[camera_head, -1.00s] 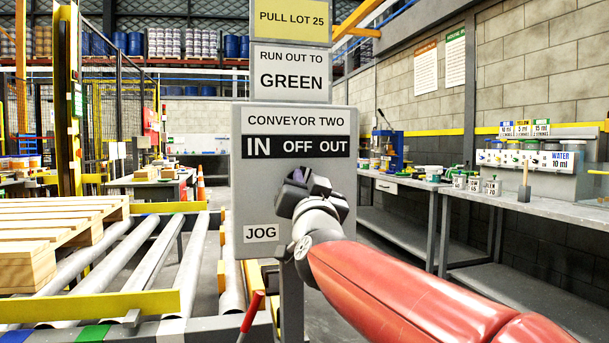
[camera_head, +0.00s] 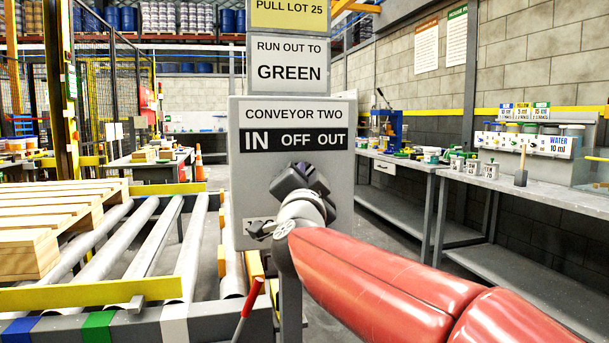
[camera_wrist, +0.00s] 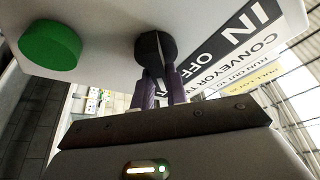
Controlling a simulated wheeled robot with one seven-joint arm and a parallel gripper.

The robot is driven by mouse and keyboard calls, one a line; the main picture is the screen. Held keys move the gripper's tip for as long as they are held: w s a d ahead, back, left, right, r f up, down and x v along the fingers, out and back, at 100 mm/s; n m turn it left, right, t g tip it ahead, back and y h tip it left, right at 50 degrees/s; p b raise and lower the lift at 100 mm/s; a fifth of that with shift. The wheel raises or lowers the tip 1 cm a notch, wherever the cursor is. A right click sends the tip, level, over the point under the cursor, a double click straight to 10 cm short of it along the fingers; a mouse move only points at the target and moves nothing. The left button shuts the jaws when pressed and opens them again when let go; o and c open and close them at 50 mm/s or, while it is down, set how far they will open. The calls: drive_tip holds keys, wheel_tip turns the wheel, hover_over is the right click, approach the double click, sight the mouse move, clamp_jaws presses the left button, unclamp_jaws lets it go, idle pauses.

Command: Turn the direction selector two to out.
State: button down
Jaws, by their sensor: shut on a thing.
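The grey control panel (camera_head: 240,185) carries the sign CONVEYOR TWO and a black strip (camera_head: 292,139) reading IN, OFF, OUT, with IN in larger letters. In the wrist view, the direction selector (camera_wrist: 150,42) is a round black knob with a pale line across its face. My gripper (camera_wrist: 158,72) is shut on the knob, its purple fingers at the knob's edge nearer the camera. In the head view, my gripper (camera_head: 297,180) is in front of the panel below the strip and hides the knob. Which word the line points at I cannot tell.
A green button (camera_wrist: 50,45) is beside the knob on the panel. A roller conveyor (camera_head: 150,240) with a wooden pallet (camera_head: 55,225) lies to the left. A red-handled lever (camera_head: 250,300) stands below the panel. Workbenches (camera_head: 420,165) line the right wall.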

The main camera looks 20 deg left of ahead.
drive_tip(key=shift+f, duration=0.1)
drive_tip(key=c, duration=1.4)
unclamp_jaws()
drive_tip(key=shift+s, duration=0.1)
drive_tip(key=b+v, duration=0.1)
drive_tip(key=v, duration=0.6)
drive_tip(key=shift+s, duration=0.25)
drive_tip(key=shift+d+f, duration=0.1)
drive_tip(key=shift+d, duration=0.05)
